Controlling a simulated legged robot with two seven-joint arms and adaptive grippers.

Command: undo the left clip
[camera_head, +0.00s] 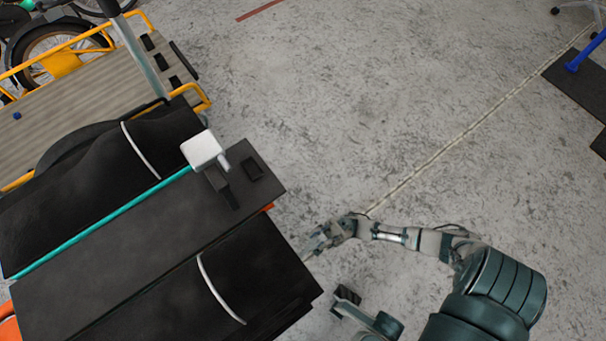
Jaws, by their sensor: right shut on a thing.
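A black cargo box or bag with a dark flat lid (130,265) fills the lower left. My right gripper (318,243) is at the box's right-hand side, just off its edge, with the arm coming in from the lower right. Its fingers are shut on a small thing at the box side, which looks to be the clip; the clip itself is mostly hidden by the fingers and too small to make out.
A white block (203,150) and a teal bar (95,228) lie along the box. Pale curved strips (219,290) cross its black cover. A yellow-framed cargo bike (100,100) stands at upper left. The concrete floor (350,110) right of the box is open.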

